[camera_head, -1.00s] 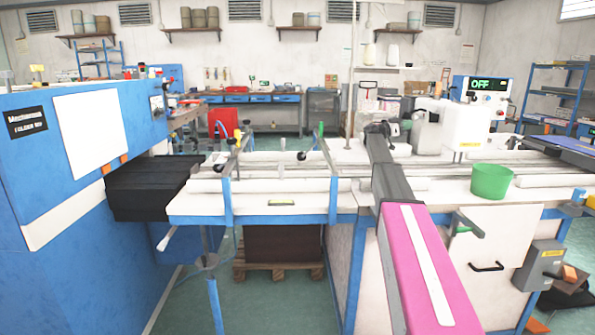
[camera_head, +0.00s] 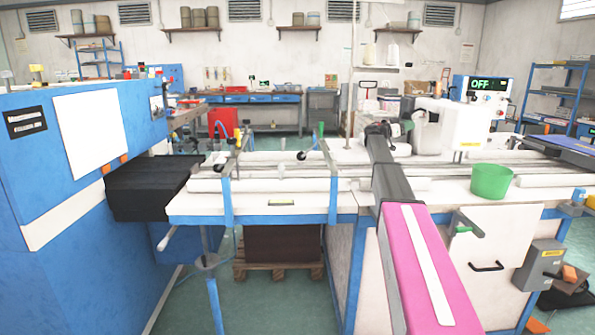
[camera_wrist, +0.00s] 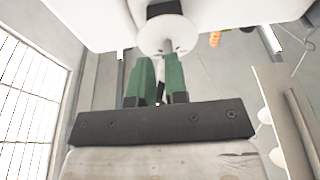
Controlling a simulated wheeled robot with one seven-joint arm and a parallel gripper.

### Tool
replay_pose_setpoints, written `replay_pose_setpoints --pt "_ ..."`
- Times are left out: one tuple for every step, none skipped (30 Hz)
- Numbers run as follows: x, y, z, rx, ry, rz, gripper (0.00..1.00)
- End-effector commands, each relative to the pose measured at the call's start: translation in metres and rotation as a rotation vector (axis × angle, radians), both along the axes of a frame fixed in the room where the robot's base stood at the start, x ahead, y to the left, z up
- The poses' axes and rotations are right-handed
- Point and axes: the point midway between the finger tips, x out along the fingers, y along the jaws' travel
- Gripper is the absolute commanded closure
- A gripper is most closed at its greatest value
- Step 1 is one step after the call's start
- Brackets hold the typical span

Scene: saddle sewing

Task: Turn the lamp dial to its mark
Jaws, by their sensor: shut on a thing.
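My gripper (camera_wrist: 161,62) shows in the wrist view with its two green fingers close together. Their tips are at a pale round disc with small dark marks, which I take to be the lamp dial (camera_wrist: 168,36). The fingers are shut on it, but they hide the exact contact. A dark block stands above the disc. In the head view my gripper (camera_head: 407,125) is small, beside the grey and white machine head (camera_head: 428,132). The dial cannot be made out there. A display (camera_head: 487,84) on the white machine reads OFF.
A green bowl (camera_head: 491,181) stands on the white worktop at the right. White rollers (camera_head: 270,184) and blue uprights (camera_head: 226,200) are at the middle left. A black stack (camera_head: 145,188) lies by the blue machine (camera_head: 85,170). Open floor shows between the machines.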

Motion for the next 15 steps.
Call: replay_pose_setpoints --pt "-0.008 -0.009 0.003 -0.005 -0.010 -0.020 1.00" --pt "-0.008 -0.009 0.002 -0.005 -0.009 -0.021 1.00" --pt "-0.009 -0.009 0.001 -0.005 -0.009 -0.021 1.00" --pt "-0.009 -0.009 0.000 -0.005 -0.009 -0.021 1.00" --pt "-0.009 -0.009 -0.001 -0.005 -0.009 -0.021 1.00" --pt "-0.009 -0.009 -0.002 -0.004 -0.009 -0.021 1.00" --pt "-0.009 -0.009 -0.003 -0.003 -0.008 -0.021 1.00" --pt "-0.009 -0.009 -0.003 -0.003 -0.008 -0.020 1.00" --pt "-0.009 -0.008 -0.004 -0.002 -0.008 -0.020 1.00" --pt "-0.009 -0.007 -0.004 -0.002 -0.008 -0.020 1.00" --pt "-0.008 -0.005 -0.004 -0.001 -0.008 -0.019 1.00" --pt "-0.008 -0.001 -0.004 -0.001 -0.007 -0.018 1.00" --pt "-0.007 0.002 -0.004 -0.001 -0.006 -0.017 1.00" --pt "-0.007 0.005 -0.004 -0.001 -0.006 -0.016 1.00" --pt "-0.007 0.010 -0.005 -0.001 -0.005 -0.015 1.00"
